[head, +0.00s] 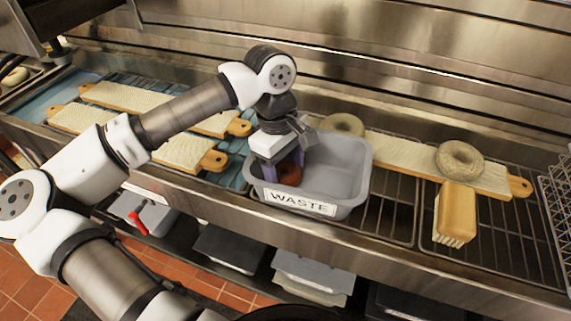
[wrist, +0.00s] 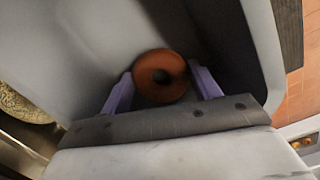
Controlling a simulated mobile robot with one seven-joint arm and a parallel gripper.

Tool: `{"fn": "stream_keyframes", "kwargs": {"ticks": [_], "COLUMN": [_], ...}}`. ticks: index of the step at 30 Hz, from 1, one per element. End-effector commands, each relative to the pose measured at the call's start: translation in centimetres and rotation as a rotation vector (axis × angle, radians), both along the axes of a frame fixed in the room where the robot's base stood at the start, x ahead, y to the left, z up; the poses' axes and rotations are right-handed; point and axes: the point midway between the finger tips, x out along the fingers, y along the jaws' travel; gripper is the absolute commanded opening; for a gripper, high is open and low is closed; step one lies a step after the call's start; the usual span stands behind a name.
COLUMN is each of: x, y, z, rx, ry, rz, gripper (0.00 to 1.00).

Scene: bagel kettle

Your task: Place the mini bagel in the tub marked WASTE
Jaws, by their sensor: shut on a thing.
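The mini bagel (head: 289,174) is a small brown ring inside the left part of the grey tub marked WASTE (head: 345,185). It also shows in the wrist view (wrist: 160,76), between the two purple fingers. My gripper (head: 284,168) reaches down into the tub and is shut on the mini bagel; it shows from above in the wrist view (wrist: 161,84). The tub's walls (wrist: 262,50) surround the bagel and the fingers. I cannot tell whether the bagel touches the tub's floor.
A large pale bagel (head: 460,160) lies on a long board (head: 405,155) at the right, and another (head: 344,124) sits behind the tub. A brush with a wooden block (head: 455,212) is right of the tub. Several boards (head: 180,150) lie at the left. A steel wall (head: 380,60) rises behind.

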Motion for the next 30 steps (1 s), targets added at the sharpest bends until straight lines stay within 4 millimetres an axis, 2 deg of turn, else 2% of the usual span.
{"fn": "stream_keyframes", "kwargs": {"ticks": [11, 12, 16, 25, 30], "x": [0.0, 0.0, 0.0, 0.0, 0.2], "y": [0.0, 0.0, 0.0, 0.0, 0.2], "z": [-0.5, -0.3, -0.3, -0.1, 1.0], "rx": [0.001, 0.001, 0.0, 0.0, 0.002], "ry": [-0.001, -0.001, 0.0, 0.0, -0.001], "rz": [0.0, 0.0, 0.0, 0.0, 0.001], "gripper": [0.4, 0.67, 0.84, 0.84, 0.84]}}
